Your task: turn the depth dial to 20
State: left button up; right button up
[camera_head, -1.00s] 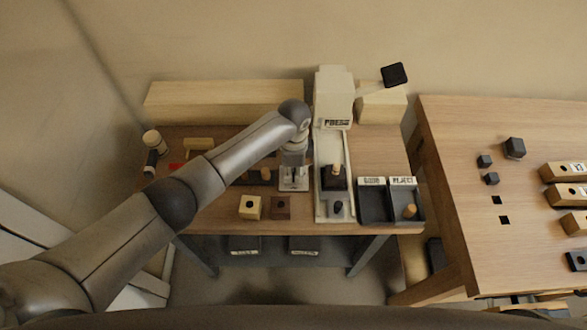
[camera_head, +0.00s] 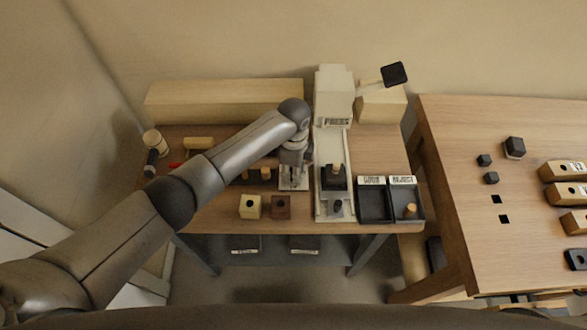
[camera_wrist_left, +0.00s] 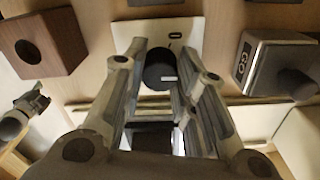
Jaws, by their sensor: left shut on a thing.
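The depth dial (camera_wrist_left: 160,70) is a round black knob with a white pointer mark, on a pale plate (camera_wrist_left: 190,32) in the left wrist view. In the head view the plate (camera_head: 293,185) lies just left of the press, and the dial is hidden by my gripper. My left gripper (camera_head: 293,168) points down over the plate. In the left wrist view its two fingers stand on either side of the dial, shut on it. The number the pointer marks is too small to read. My right gripper is in neither view.
The press (camera_head: 334,95) stands just right of my left gripper, its lever out to the right. A pale block (camera_head: 250,207) and a brown block (camera_head: 281,208) sit in front. Two dark trays (camera_head: 374,205) lie right of the press. A second table (camera_head: 470,195) stands farther right.

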pick_arm(q)
jog(key=o, duration=1)
jog(key=shift+o, duration=0.2)
notch_tip(320, 180, up, 12)
